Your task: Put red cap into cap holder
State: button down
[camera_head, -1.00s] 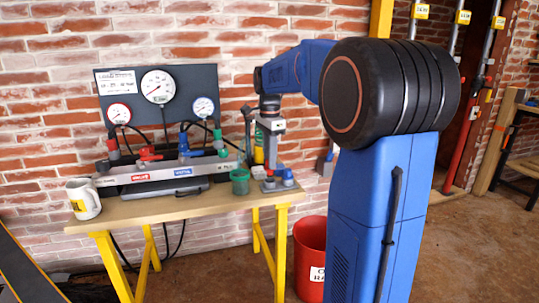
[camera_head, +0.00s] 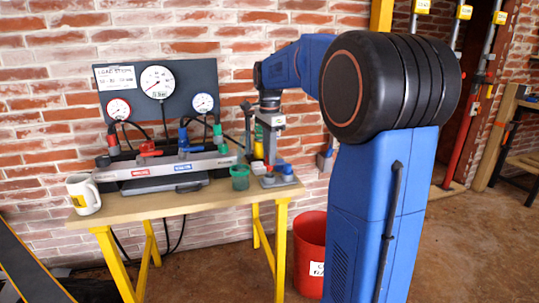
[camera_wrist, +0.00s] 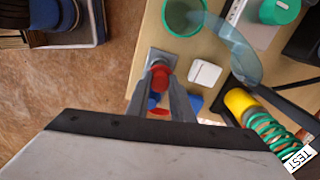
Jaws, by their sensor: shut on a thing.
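The cap holder is a small grey block (camera_head: 290,184) at the right end of the table, with blue caps (camera_head: 287,171) on it. My gripper (camera_head: 270,164) points down over this block. In the wrist view my gripper (camera_wrist: 159,82) has its two fingers closed on a red cap (camera_wrist: 160,75). A grey square plate (camera_wrist: 160,56) shows just beyond the cap, and blue pieces show between and beside the fingers. The fingers hide part of the holder, so I cannot tell whether the held cap touches it.
A green cup (camera_head: 240,178) stands close left of the holder. A grey manifold (camera_head: 165,170) with hoses and a gauge panel (camera_head: 190,75) fill the table's back. A white mug (camera_head: 83,194) is at the left end. A red bucket (camera_head: 310,250) stands on the floor.

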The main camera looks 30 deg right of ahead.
jog(key=shift+f, duration=2.05)
dwell(1.6)
jog(key=c, duration=1)
grip_release()
jog(key=shift+r, duration=0.1)
jog(key=shift+r, duration=3.9)
